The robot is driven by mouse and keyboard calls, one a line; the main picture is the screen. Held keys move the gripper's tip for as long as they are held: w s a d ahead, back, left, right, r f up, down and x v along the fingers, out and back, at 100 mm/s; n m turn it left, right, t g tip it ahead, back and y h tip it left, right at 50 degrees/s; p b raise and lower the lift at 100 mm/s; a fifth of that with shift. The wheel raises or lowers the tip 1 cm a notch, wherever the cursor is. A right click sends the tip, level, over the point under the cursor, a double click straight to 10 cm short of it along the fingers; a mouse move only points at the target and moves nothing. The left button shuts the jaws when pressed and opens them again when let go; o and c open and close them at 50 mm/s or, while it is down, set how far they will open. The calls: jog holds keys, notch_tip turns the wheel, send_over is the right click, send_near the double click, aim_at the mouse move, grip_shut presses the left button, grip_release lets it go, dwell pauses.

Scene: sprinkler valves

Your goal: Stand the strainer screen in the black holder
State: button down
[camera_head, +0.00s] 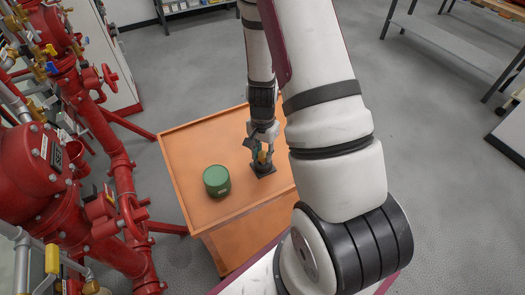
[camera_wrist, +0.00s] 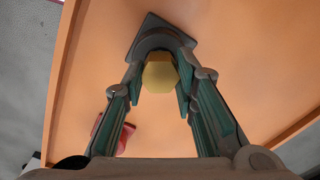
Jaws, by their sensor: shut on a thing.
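The strainer screen (camera_wrist: 160,77) shows in the wrist view as a pale yellow, many-sided end between my fingers. In the head view it is a small yellow patch (camera_head: 263,157). My gripper (camera_wrist: 161,85) is shut on it, one finger on each side. The black holder (camera_head: 262,172) stands on the orange cart top, directly below my gripper. Its square base and rounded black part (camera_wrist: 158,36) show just beyond the screen in the wrist view. The screen is lined up with the holder, but its lower end is hidden, so I cannot tell how deep it sits.
A green cylinder (camera_head: 216,181) stands on the orange cart top (camera_head: 185,150), left of the holder. A red object (camera_wrist: 125,136) lies on the cart in the wrist view. Red pipes and valves (camera_head: 110,140) stand left of the cart.

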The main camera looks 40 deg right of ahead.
jog(key=shift+f, duration=0.3)
jog(key=c, duration=1.2)
grip_release()
jog(key=shift+r+p, duration=1.55)
jog(key=shift+r, duration=2.5)
jog(key=a+r+n+t, duration=0.1)
jog(key=a+r+n, duration=0.15)
jog(key=r, duration=0.45)
jog(key=s+a+r+n+t, duration=0.1)
jog(key=a+r+n, duration=0.1)
jog(key=a+r, duration=0.35)
jog(key=a+r+n+t, duration=0.1)
jog(key=a+r+n, duration=0.1)
jog(key=r, duration=0.6)
jog(key=s+a+r+n+t, duration=0.1)
jog(key=s+a+r+n, duration=0.1)
jog(key=s+r+n, duration=0.2)
jog(key=s+a+r+n+t, duration=0.1)
jog(key=s+a+r+n, duration=0.2)
jog(key=s+r, duration=0.6)
jog(key=shift+s+a+r+n+t, duration=0.3)
jog(key=shift+s+a+n, duration=0.05)
jog(key=shift+s, duration=0.5)
